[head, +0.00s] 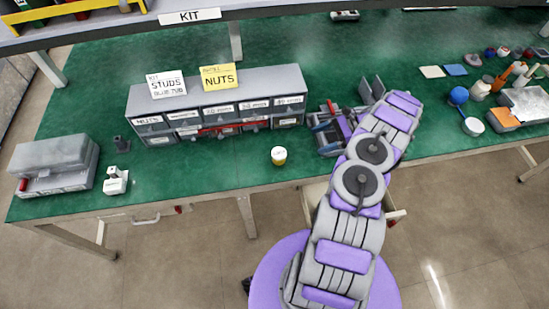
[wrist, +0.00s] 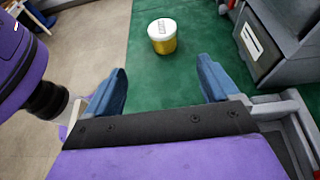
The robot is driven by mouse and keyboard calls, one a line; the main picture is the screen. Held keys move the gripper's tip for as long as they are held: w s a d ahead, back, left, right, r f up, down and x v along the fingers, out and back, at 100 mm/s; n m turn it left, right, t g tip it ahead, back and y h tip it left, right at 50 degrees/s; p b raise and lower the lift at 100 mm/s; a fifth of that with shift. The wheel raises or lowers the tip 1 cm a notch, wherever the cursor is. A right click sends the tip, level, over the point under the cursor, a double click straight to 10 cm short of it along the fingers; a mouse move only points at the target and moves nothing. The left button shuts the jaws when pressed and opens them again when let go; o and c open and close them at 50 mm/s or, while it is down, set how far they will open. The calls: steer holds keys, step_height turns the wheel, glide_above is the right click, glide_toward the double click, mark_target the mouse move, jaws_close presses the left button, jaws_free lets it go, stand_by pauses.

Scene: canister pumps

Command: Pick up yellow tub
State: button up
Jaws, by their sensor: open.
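The yellow tub (head: 279,156) is small, with a white lid, and stands upright on the green bench top near its front edge, in front of the grey drawer unit. In the wrist view the tub (wrist: 162,37) stands ahead of my gripper (wrist: 164,85), slightly left of midway between the blue fingertips. The fingers are wide apart with nothing between them, and a stretch of green surface separates them from the tub. In the head view my arm reaches over the bench to the right of the tub, and the fingers are hard to make out there.
The grey drawer unit (head: 218,104) with labelled drawers stands behind the tub; its corner (wrist: 275,35) is at right in the wrist view. A grey case (head: 54,164) is at far left. Tools and a tray (head: 527,104) are at right.

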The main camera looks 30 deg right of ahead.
steer(key=b, duration=0.2)
glide_toward(279, 154)
steer(key=a+f, duration=0.1)
steer(key=a, duration=0.1)
steer(key=w+a+f, duration=0.1)
steer(key=f, duration=0.1)
steer(key=shift+a, duration=0.35)
steer(key=shift+w+b+x, duration=0.1)
steer(key=shift+b+x, duration=0.1)
steer(key=shift+x, duration=1.25)
steer(key=shift+w+b+x, duration=0.15)
steer(key=shift+x, duration=1.25)
steer(key=shift+d+f, duration=0.1)
steer(key=c, duration=1.1)
